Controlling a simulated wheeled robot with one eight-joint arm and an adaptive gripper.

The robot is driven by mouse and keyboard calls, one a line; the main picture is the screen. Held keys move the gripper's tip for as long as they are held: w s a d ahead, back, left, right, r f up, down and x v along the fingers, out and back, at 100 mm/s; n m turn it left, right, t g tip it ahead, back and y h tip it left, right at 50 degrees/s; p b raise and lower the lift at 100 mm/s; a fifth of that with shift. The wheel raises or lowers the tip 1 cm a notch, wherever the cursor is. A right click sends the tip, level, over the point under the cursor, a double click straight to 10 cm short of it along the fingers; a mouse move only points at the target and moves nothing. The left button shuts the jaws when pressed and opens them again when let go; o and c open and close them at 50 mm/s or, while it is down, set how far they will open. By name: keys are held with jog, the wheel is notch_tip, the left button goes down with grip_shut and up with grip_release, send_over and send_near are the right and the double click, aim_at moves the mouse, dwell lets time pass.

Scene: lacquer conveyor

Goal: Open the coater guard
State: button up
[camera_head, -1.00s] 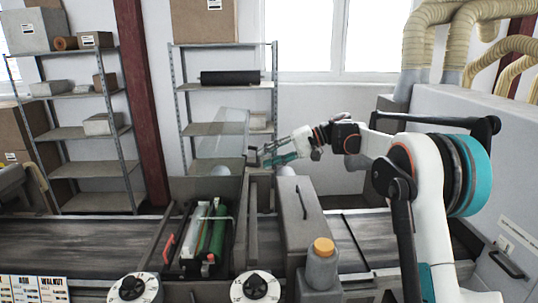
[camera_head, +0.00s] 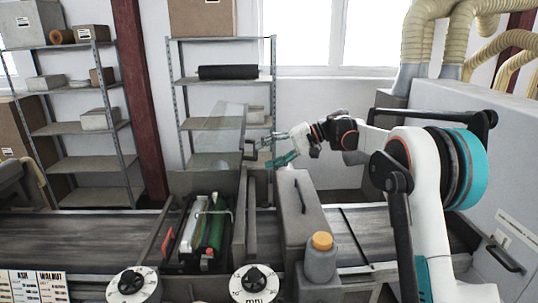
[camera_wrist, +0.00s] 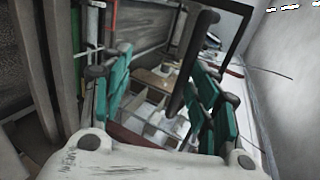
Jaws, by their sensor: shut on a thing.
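The coater guard (camera_head: 218,128) is a clear panel that stands raised above the coater, between the green roller (camera_head: 216,232) and the shelves behind. Its dark handle (camera_head: 248,142) is at the panel's right edge. My gripper (camera_head: 262,150) reaches in from the right and is shut on this handle. In the wrist view, the dark handle bar (camera_wrist: 190,68) runs between the teal fingers of my gripper (camera_wrist: 165,85). The exact contact is partly hidden by the fingers. The roller bay below the guard is uncovered in the head view.
The conveyor belt (camera_head: 80,240) runs left and right of the coater. A grey bottle with an orange cap (camera_head: 320,262) stands at the front right. Two dials (camera_head: 254,284) are at the front. Shelves (camera_head: 225,83) and a red column (camera_head: 140,100) stand behind.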

jog(key=shift+d+f, duration=0.15)
jog(key=shift+c, duration=0.3)
jog(key=shift+d, duration=0.3)
jog(key=shift+c, duration=0.3)
jog(key=v, duration=1.1)
jog(key=shift+r, duration=0.35)
jog(key=shift+d, duration=0.1)
